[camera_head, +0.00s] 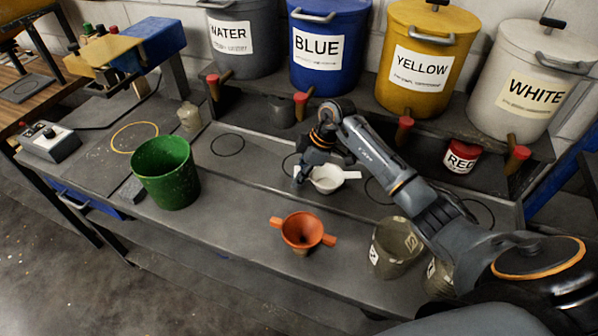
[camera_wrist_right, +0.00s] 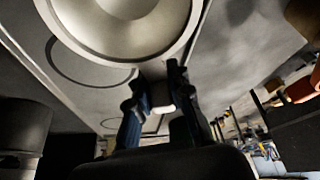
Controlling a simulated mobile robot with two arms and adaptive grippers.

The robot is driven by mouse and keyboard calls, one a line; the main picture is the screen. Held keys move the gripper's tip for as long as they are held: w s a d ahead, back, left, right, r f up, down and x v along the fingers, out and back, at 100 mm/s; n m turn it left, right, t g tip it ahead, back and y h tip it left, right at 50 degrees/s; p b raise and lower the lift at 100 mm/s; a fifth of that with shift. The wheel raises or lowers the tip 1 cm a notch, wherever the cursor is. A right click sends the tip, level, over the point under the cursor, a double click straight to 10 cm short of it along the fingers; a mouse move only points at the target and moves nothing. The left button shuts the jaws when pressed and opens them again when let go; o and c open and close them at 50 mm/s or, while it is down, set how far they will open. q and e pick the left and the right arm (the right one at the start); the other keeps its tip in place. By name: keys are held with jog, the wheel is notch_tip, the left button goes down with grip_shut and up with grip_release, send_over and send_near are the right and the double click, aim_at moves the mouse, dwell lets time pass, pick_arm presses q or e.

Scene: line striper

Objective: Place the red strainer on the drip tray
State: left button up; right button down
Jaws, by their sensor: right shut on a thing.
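An orange-red funnel-shaped strainer with two side handles (camera_head: 302,229) stands on the front part of the grey bench, apart from my grippers. My right gripper (camera_head: 303,173) is shut on a handle of a white round strainer or bowl (camera_head: 327,181) over the back strip of the bench. In the right wrist view its pale round bowl (camera_wrist_right: 125,22) fills the top, and its handle (camera_wrist_right: 160,96) lies between the fingers (camera_wrist_right: 158,100). The grey strip with dark ring marks (camera_head: 262,160) may be the drip tray; I cannot tell for sure. My left gripper is not in view.
A green bucket (camera_head: 166,172) stands left. A speckled grey-green cup (camera_head: 393,250) stands right of the orange-red strainer, near my arm. Large labelled paint drums (camera_head: 422,60) with red-tipped taps line the back. A small RED can (camera_head: 462,157) sits below. Bench space left of the orange-red strainer is clear.

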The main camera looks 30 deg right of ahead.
jog(key=shift+f, duration=0.2)
jog(key=c, duration=1.2)
grip_release()
jog(key=shift+r, duration=0.15)
jog(key=shift+b+v, duration=1.7)
jog(key=shift+v, duration=4.3)
